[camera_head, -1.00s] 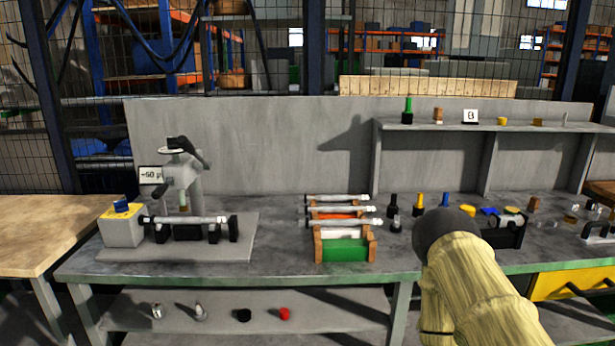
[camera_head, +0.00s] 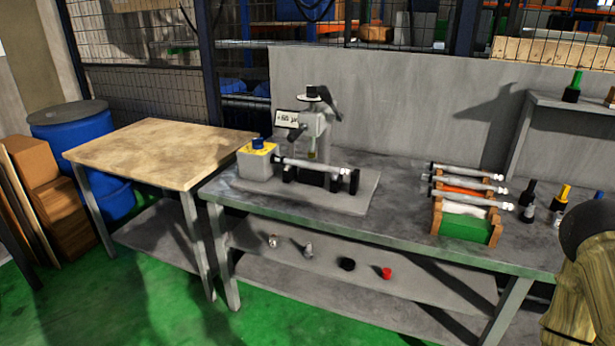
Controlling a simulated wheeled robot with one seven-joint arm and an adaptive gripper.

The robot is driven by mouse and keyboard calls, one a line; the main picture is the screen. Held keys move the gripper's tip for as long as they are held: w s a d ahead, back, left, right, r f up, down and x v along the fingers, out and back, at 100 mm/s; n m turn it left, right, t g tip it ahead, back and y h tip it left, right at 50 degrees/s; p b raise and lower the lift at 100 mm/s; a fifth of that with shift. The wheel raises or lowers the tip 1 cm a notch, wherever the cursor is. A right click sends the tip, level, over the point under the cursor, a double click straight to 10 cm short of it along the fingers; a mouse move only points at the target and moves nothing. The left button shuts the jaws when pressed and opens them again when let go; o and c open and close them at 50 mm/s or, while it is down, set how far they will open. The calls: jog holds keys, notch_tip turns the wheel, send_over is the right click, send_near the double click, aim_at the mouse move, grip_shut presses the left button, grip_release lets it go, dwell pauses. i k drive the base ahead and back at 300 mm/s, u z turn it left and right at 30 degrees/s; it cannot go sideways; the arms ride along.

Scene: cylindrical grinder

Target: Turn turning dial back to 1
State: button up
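A small blue dial (camera_head: 258,143) sits on the yellow top (camera_head: 262,150) of a grey box (camera_head: 257,164) at the left of the cylindrical grinder (camera_head: 315,135). The dial's markings are too small to read, so I cannot tell which number it points to. A silver shaft (camera_head: 312,167) lies across the black supports beside the box. A sign reading about "+60 µm" (camera_head: 290,118) is fixed to the grinder. Part of my arm shows at the right edge, far from the dial. My gripper is not in view.
The grinder's grey base plate (camera_head: 355,203) lies on a metal workbench (camera_head: 395,232). A wooden table (camera_head: 160,152) and blue barrel (camera_head: 85,135) are at left. Green floor (camera_head: 160,300) is clear in front.

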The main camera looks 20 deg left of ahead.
aim_at(256, 144)
jog(key=u, duration=2)
jog(key=i, duration=2.4)
jog(key=z, duration=1.4)
